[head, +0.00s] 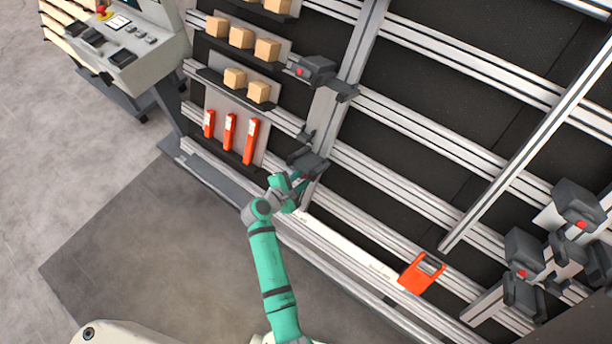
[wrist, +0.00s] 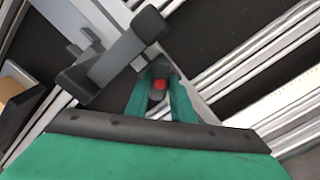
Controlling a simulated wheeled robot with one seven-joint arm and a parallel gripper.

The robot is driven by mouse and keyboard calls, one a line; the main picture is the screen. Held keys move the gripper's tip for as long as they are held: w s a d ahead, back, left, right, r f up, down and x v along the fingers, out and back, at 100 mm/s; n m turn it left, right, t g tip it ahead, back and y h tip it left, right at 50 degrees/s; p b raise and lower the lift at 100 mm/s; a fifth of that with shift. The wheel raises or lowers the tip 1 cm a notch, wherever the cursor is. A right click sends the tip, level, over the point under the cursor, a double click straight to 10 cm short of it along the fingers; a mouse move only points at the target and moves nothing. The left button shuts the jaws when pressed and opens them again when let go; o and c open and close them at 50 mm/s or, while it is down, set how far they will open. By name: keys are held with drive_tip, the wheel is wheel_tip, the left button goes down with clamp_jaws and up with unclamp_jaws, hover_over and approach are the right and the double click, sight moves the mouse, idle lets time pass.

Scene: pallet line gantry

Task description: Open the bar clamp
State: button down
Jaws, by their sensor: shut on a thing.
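A dark grey bar clamp (head: 308,160) sits on a light metal upright of the gantry frame, in the middle of the head view. In the wrist view its dark body and arm (wrist: 122,52) fill the upper left. My teal gripper (head: 299,182) reaches it from below. In the wrist view the gripper's two fingers (wrist: 160,82) stand on either side of a dark clamp part with a red button (wrist: 158,86), and they are shut on it. The fingers and my arm partly hide this lower part of the clamp in the head view.
A similar clamp (head: 318,68) sits higher on the same upright, and more stand at the lower right. Shelves with wooden blocks (head: 240,38) and orange tools (head: 229,132) are at the left. An orange piece (head: 421,272) is on the lower rail. Open floor (head: 130,245) lies lower left.

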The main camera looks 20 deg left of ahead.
drive_tip(key=n, duration=0.5)
drive_tip(key=shift+n, duration=1.3)
drive_tip(key=shift+n, duration=1.5)
drive_tip(key=c, duration=1.6)
unclamp_jaws()
drive_tip(key=shift+c, duration=0.2)
drive_tip(key=v, duration=0.9)
